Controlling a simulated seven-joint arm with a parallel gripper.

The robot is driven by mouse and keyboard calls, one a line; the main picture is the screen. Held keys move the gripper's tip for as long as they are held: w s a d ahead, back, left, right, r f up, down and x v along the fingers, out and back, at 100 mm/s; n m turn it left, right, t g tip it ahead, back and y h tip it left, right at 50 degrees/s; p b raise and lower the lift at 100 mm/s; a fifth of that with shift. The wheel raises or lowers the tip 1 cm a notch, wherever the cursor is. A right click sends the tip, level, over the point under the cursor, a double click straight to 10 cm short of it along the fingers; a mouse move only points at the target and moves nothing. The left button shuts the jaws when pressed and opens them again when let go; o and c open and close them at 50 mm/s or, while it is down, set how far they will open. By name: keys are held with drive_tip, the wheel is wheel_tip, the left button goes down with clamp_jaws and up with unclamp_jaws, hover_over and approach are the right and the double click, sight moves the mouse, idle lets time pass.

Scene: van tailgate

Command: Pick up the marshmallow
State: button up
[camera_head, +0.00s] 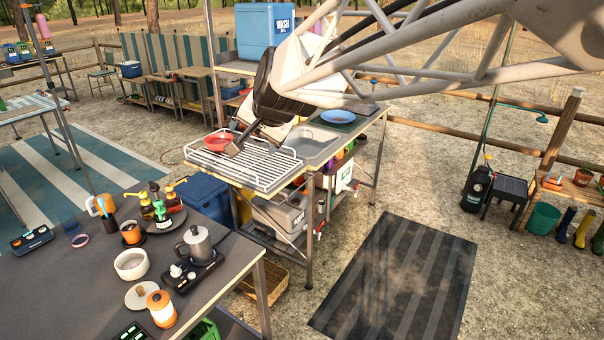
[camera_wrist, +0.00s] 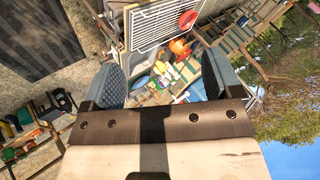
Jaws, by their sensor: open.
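I cannot pick out the marshmallow for certain in either view. Small white lumps (camera_head: 182,273) lie by the grey kettle (camera_head: 197,246) on the dark front-left table, too small to identify. My gripper (camera_head: 238,146) hangs over the wire drying rack of the sink stand, well apart from that table. In the wrist view my gripper (camera_wrist: 163,82) shows its two padded fingers wide apart with nothing held between them.
The drying rack (camera_head: 262,174) holds a red bowl (camera_head: 218,141). The dark table (camera_head: 60,290) carries a white bowl (camera_head: 131,265), an orange-and-white lantern (camera_head: 161,308) and pump bottles (camera_head: 161,207). A striped mat (camera_head: 400,275) lies on clear ground at right.

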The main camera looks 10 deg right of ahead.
drive_tip(key=s+d+f+n+g+h, duration=0.1)
drive_tip(key=s+d+f, duration=0.3)
drive_tip(key=s, duration=0.5)
drive_tip(key=s+d+f+n+g+h, duration=0.1)
drive_tip(key=s+d+f, duration=0.3)
drive_tip(key=s, duration=0.5)
drive_tip(key=s+d+f+n+g+h, duration=0.2)
drive_tip(key=s+d, duration=0.4)
drive_tip(key=s, duration=0.4)
wheel_tip(320, 180, down, 2)
drive_tip(key=shift+d+f+n+g, duration=0.15)
drive_tip(key=shift+d+n+g, duration=0.2)
drive_tip(key=shift+n+g, duration=0.3)
drive_tip(key=shift+c, duration=0.2)
drive_tip(key=c, duration=1)
drive_tip(key=shift+o, duration=0.2)
